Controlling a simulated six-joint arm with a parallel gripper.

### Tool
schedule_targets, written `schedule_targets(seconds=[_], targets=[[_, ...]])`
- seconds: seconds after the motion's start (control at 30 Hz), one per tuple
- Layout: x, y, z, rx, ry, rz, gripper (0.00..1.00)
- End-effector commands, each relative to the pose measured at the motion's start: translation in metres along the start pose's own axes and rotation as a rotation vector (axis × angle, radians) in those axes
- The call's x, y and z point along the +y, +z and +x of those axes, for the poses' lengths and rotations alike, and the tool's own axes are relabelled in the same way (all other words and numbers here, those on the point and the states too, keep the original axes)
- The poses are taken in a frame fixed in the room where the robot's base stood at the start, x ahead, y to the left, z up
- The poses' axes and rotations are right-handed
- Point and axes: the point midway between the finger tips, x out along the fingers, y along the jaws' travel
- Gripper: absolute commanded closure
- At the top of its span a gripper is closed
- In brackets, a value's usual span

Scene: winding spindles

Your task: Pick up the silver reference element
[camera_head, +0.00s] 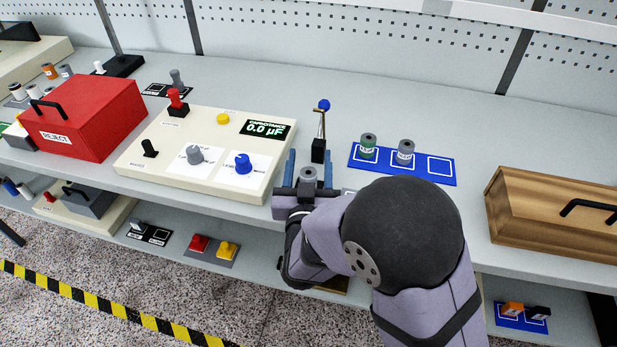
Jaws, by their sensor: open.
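A blue mat (438,179) with white square outlines lies right of centre on the bench. On it stand a cylinder with a green band (368,147) and, to its right, a plain silver-grey cylinder (405,152), both upright. The silver-grey one looks like the silver reference element; its label is too small to read. My gripper (309,160) is open left of the mat, its two blue fingers apart. A grey round piece (308,174) shows between the fingers; I cannot tell whether it is a separate element or part of my gripper.
A black stand with a blue-knobbed lever (319,148) rises just behind my gripper. A cream capacitance meter (200,119) reading 0.0 µF is to the left, beyond it a red REJECT box (85,110). A wooden box (540,215) stands at the right. The mat's right square is empty.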

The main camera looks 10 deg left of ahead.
Motion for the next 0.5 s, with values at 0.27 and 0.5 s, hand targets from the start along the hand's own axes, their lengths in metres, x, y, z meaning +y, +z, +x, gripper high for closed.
schedule_targets(seconds=[0.27, 0.5], targets=[[-0.0004, -0.0002, 0.0038, 0.001, -0.001, 0.0, 0.49], [-0.0003, -0.0001, 0.0036, 0.001, -0.001, 0.0, 0.94]])
